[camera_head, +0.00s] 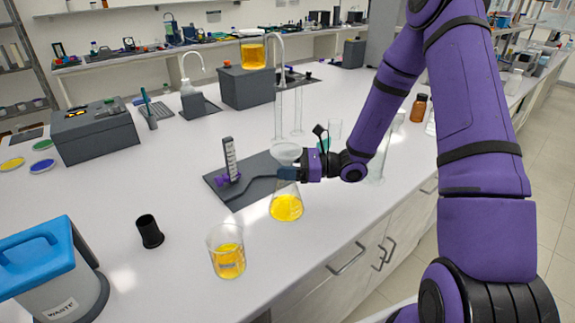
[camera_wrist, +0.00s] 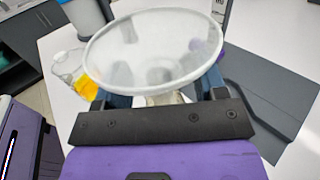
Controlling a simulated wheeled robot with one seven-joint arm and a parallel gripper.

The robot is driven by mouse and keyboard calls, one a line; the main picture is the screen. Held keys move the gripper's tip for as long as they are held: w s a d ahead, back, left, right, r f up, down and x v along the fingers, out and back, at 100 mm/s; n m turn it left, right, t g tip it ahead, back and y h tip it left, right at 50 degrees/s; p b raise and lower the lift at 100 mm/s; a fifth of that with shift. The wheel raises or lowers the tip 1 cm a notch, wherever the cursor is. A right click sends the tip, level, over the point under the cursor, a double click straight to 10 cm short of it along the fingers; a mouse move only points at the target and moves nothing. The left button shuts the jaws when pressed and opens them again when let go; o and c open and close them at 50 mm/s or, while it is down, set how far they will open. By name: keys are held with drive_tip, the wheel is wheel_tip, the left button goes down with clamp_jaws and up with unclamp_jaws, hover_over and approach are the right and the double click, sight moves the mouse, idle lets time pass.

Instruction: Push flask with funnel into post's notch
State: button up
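The conical flask (camera_head: 286,207) holds yellow liquid and stands upright on the bench, by the near edge of a dark base plate (camera_head: 216,186). A white funnel (camera_head: 286,152) sits in its mouth; in the wrist view the funnel (camera_wrist: 155,48) is a wide disc hiding most of the flask. My gripper (camera_head: 289,173) reaches from the right, its blue fingers around the flask neck, seemingly shut on it; the funnel partly hides the contact. The post (camera_head: 230,159), grey with marks and a purple part low down, stands on the plate, left of the flask and apart from it. I cannot make out the notch.
A beaker of yellow liquid (camera_head: 227,260) stands at the front left of the flask. A black cup (camera_head: 149,231) and a blue-lidded waste bin (camera_head: 52,268) are farther left. Glass cylinders (camera_head: 278,116) stand behind. A dark cable or tube lies across the plate.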

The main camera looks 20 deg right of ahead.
drive_tip(key=c, duration=1)
drive_tip(key=shift+w+a, duration=0.25)
drive_tip(key=shift+w, duration=0.7)
drive_tip(key=shift+w+a, duration=0.2)
drive_tip(key=shift+w, duration=0.8)
drive_tip(key=shift+w+a, duration=0.25)
drive_tip(key=shift+w, duration=0.7)
drive_tip(key=shift+w+a, duration=0.25)
drive_tip(key=shift+w, duration=0.7)
drive_tip(key=shift+w+a, duration=0.25)
drive_tip(key=shift+w, duration=0.75)
drive_tip(key=shift+w+a, duration=0.25)
drive_tip(key=shift+w, duration=0.8)
drive_tip(key=shift+w, duration=0.25)
